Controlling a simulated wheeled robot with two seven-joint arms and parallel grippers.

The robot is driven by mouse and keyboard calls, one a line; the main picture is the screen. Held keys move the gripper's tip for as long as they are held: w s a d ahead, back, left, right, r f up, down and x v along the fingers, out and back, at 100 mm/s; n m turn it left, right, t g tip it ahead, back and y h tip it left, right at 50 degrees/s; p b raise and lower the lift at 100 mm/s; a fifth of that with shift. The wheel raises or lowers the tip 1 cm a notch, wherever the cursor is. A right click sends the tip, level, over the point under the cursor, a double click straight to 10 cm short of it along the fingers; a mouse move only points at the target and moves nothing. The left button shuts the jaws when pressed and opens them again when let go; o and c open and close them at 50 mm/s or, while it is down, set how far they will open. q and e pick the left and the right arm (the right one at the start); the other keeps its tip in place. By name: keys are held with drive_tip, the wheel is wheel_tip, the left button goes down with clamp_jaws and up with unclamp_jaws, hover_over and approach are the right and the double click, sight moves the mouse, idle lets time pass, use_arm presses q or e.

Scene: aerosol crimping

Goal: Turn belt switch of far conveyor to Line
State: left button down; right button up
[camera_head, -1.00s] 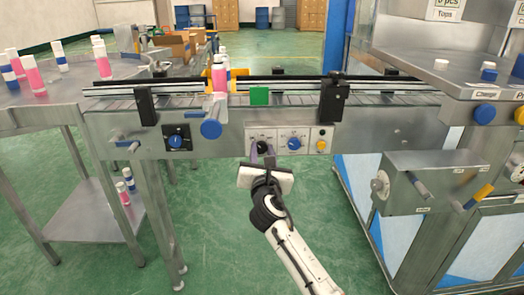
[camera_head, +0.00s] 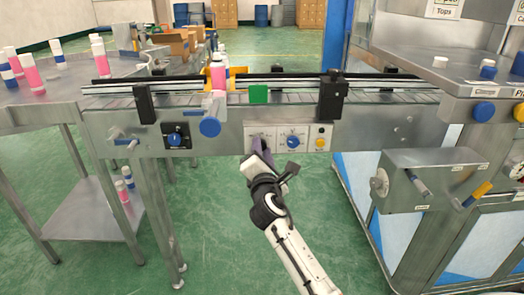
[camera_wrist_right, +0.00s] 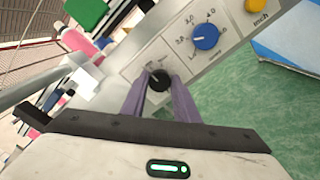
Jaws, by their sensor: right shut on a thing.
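The far conveyor's control panel (camera_head: 317,132) is a pale plate on the front of the conveyor rail. My right gripper (camera_head: 260,146) reaches it from below, at the panel's left end, with its wrist rolled. In the right wrist view, its purple fingers (camera_wrist_right: 160,92) are shut on the black belt switch (camera_wrist_right: 158,79), one finger on each side. The switch is mostly hidden by the fingers in the head view, and I cannot read which label it points at. My left gripper is not in view.
Beside the switch are a blue dial (camera_head: 292,142) and a yellow button (camera_head: 320,142). A pink bottle (camera_head: 218,76) stands on the belt near a green block (camera_head: 259,94). A grey box with handles (camera_head: 430,178) is at the right. Green floor lies open below.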

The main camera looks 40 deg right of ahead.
drive_tip(key=shift+f, duration=0.1)
idle(0.3)
drive_tip(key=o, duration=1)
drive_tip(key=shift+o, duration=0.3)
drive_tip(key=shift+s, duration=0.1)
drive_tip(key=v, duration=1)
drive_tip(key=shift+p, duration=0.35)
drive_tip(key=shift+s, duration=0.1)
